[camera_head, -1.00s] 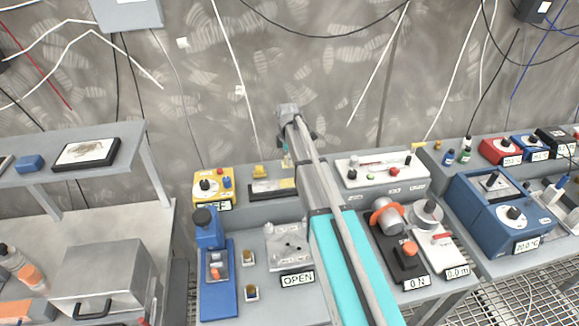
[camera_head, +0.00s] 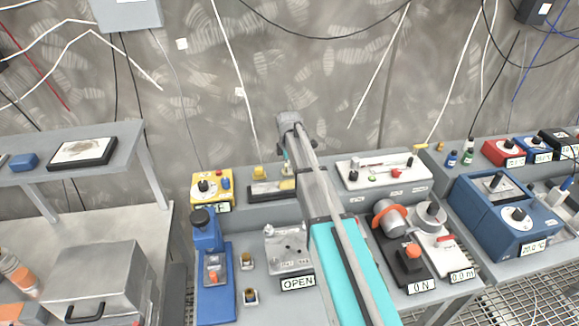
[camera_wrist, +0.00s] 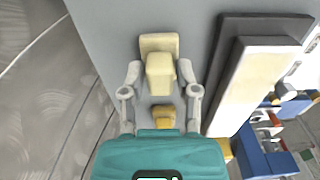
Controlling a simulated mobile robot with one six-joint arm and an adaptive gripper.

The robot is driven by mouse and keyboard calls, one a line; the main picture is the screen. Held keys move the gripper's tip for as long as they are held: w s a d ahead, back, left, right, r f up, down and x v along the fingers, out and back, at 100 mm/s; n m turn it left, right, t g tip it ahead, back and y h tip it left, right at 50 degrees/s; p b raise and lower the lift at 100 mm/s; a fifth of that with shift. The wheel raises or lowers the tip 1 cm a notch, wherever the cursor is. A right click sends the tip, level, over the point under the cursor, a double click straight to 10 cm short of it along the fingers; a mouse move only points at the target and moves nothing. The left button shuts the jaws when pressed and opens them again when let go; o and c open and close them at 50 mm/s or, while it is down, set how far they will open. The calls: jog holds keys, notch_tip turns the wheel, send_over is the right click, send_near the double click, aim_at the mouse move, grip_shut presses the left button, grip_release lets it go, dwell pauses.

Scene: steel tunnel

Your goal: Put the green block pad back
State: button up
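My gripper (camera_wrist: 160,72) is low over the raised back ledge, its two fingers on either side of a pale cream block (camera_wrist: 160,75). The block stands in front of a wider cream piece (camera_wrist: 159,43). The fingertips are very close to its sides; I cannot tell whether they touch. No clearly green pad shows in the wrist view. In the head view a small greenish piece (camera_head: 286,166) shows under my gripper, mostly hidden by the arm. A small yellow piece (camera_head: 260,172) stands just left of it and also shows in the wrist view (camera_wrist: 163,115).
A black tray (camera_wrist: 229,55) with a pale top lies close beside the fingers. A yellow control box (camera_head: 211,188) stands to the left on the ledge and a white panel (camera_head: 383,173) to the right.

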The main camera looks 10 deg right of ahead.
jog(key=shift+o, duration=0.9)
jog(key=shift+r, duration=0.15)
notch_tip(320, 180, up, 12)
jog(key=p, duration=1.2)
jog(key=shift+s, duration=0.1)
jog(key=s+m, duration=1.8)
jog(key=s, duration=1.1)
jog(key=shift+d, duration=0.3)
